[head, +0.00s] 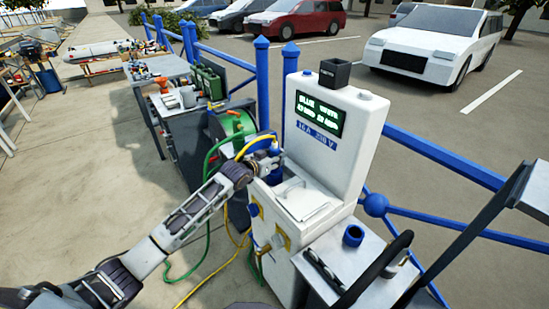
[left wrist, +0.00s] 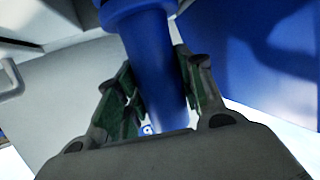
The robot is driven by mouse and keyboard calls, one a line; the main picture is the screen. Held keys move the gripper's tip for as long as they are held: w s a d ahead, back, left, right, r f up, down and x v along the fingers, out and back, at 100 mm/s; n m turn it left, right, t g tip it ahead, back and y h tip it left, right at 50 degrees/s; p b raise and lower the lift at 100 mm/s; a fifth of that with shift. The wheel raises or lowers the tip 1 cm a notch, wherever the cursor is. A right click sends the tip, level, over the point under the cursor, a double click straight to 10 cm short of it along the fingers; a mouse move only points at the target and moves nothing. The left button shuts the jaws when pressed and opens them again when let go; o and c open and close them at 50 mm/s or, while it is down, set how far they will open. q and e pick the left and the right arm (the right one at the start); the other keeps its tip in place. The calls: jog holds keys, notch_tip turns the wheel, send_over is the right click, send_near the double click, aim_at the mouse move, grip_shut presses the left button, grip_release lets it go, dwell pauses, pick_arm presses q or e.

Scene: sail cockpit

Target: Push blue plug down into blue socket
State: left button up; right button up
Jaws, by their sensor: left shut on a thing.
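My left gripper (head: 268,160) is at the left side of the white power pedestal, at the end of the arm coming from the lower left. It is shut around the blue plug, a blue cylinder (left wrist: 158,65) between both fingers in the left wrist view. A blue part (head: 274,177) shows just below the gripper in the head view. I cannot tell there where plug ends and blue socket begins, or how deep the plug sits. A yellow cable arches over the gripper.
The white pedestal (head: 335,135) has a lit display (head: 320,114) and a sloped ledge. A grey box (head: 345,262) with a blue round fitting (head: 353,236) stands in front. Green and yellow cables hang at its left. Blue railings (head: 440,155) run behind.

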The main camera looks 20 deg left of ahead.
pick_arm(q)
jog(key=shift+r, duration=0.1)
pick_arm(e)
jog(key=shift+s+r, duration=0.1)
jog(key=shift+r, duration=0.15)
jog(key=shift+s+a+f, duration=0.1)
jog(key=shift+s+a, duration=0.35)
jog(key=shift+s, duration=0.35)
jog(key=shift+w, duration=0.1)
pick_arm(q)
jog(key=shift+p, duration=0.3)
pick_arm(e)
jog(key=shift+w+d+r, duration=0.2)
jog(key=shift+w+d, duration=0.2)
jog(key=shift+w, duration=0.15)
pick_arm(q)
jog(key=shift+p, duration=0.3)
pick_arm(e)
jog(key=shift+s+a+r, duration=0.1)
jog(key=shift+r, duration=0.2)
pick_arm(q)
jog(key=shift+f, duration=0.55)
pick_arm(e)
jog(key=shift+f, duration=0.2)
pick_arm(q)
jog(key=o, duration=0.9)
